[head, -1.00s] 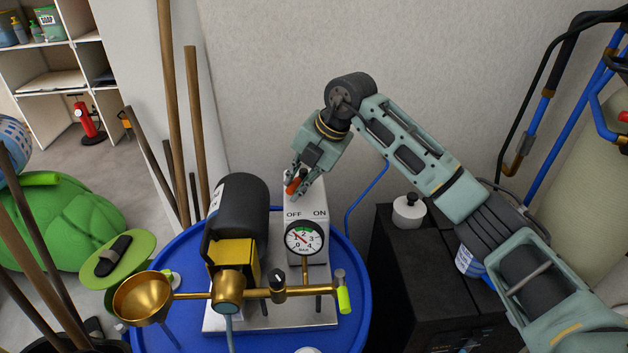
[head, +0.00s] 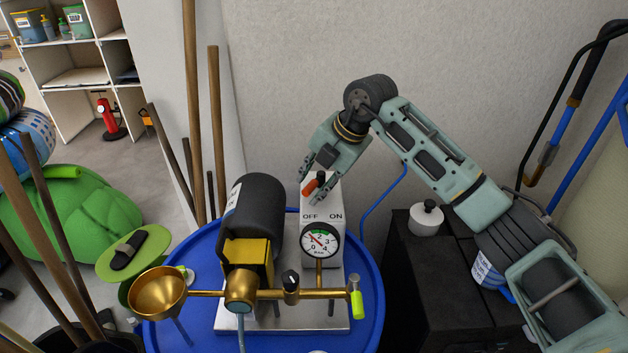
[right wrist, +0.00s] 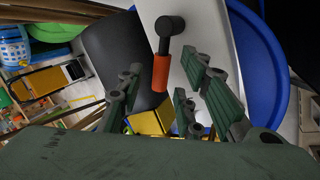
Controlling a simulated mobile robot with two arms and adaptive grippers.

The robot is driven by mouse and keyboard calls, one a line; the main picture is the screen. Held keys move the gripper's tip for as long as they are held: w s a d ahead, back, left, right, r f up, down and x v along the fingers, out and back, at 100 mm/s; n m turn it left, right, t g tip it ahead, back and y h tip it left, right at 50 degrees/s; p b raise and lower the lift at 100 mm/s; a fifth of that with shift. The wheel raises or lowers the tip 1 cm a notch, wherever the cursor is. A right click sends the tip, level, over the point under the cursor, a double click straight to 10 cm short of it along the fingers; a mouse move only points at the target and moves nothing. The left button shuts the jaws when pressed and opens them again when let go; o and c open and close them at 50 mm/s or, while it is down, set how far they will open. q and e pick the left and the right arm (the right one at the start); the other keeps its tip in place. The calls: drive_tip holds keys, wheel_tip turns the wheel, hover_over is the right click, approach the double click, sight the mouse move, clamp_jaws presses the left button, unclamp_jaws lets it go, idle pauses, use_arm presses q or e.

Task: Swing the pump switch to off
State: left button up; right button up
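The pump switch (head: 311,187) has a red-orange handle on a dark pivot, on top of a light grey box (head: 311,238) marked OFF on the left and ON on the right. In the head view its handle points to the left, toward the OFF side. The switch also shows in the right wrist view (right wrist: 162,72), between my spread fingers, with no clear contact. My right gripper (head: 316,186) is open at the switch; it also shows in the right wrist view (right wrist: 165,98). My left gripper is not in view.
A pressure gauge (head: 320,242) is below the labels. A black motor (head: 258,207) and brass pipe with a funnel (head: 158,291) stand beside it on a blue drum (head: 365,290). A black cabinet (head: 430,285) is to the right; wooden poles (head: 215,120) stand behind.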

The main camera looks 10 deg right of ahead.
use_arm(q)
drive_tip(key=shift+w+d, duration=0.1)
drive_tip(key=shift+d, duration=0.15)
use_arm(e)
drive_tip(key=v, duration=1.1)
drive_tip(key=shift+r, duration=0.3)
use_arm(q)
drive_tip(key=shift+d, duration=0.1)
use_arm(e)
drive_tip(key=shift+d, duration=0.15)
